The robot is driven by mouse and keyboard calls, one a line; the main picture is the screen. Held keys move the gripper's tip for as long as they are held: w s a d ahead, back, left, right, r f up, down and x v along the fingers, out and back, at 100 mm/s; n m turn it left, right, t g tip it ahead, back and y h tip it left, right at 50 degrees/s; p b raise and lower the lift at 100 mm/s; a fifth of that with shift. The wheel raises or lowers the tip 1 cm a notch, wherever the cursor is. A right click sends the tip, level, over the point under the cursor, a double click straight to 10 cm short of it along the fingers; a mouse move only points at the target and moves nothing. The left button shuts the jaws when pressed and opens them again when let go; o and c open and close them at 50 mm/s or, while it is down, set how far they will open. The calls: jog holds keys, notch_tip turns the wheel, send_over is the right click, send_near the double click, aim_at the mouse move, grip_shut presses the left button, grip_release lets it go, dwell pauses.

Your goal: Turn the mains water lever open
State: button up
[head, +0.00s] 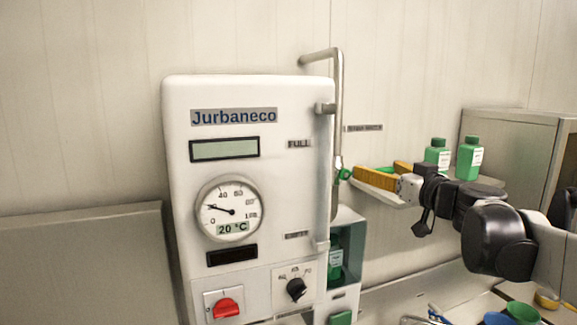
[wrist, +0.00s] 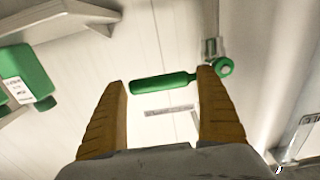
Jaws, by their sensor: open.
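The mains water lever is green, and its round hub (head: 344,174) shows in the head view on the vertical pipe (head: 339,115) at the machine's right side. In the wrist view the lever's handle (wrist: 165,84) reaches left from the hub, roughly across the pipe. My gripper (head: 366,173) comes in from the right with orange fingers, just right of the hub. In the wrist view my gripper (wrist: 163,82) is open and empty, with the handle spanning the gap near the fingertips. The right fingertip is close to the hub; contact cannot be told. The fingers hide most of the handle in the head view.
The white Jurbaneco machine (head: 180,180) stands left of the pipe, with a gauge (head: 230,209) and a red knob (head: 225,309). A wall shelf (head: 380,190) beside my gripper carries green bottles (head: 469,158). A metal cabinet (head: 510,130) stands at right.

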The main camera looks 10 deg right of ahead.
jog(key=c, duration=1.4)
jog(key=shift+a+f+m+b, duration=0.2)
jog(key=shift+f+m+b, duration=1.25)
jog(key=shift+m, duration=0.35)
jog(key=shift+c, duration=0.2)
jog(key=shift+s+a+f+m+b, duration=0.3)
jog(key=shift+a+f+m+b, duration=0.65)
jog(key=shift+m, duration=1.45)
jog(key=shift+s+a+f+m+b, duration=0.35)
jog(key=shift+a+f+m, duration=1.05)
jog(key=shift+m, duration=1)
jog(key=shift+s+a+f+m+b, duration=0.2)
jog(key=shift+a+f+m+b, duration=0.55)
jog(key=shift+a+m, duration=1.2)
jog(key=shift+d+m, duration=0.4)
jog(key=shift+m, duration=0.15)
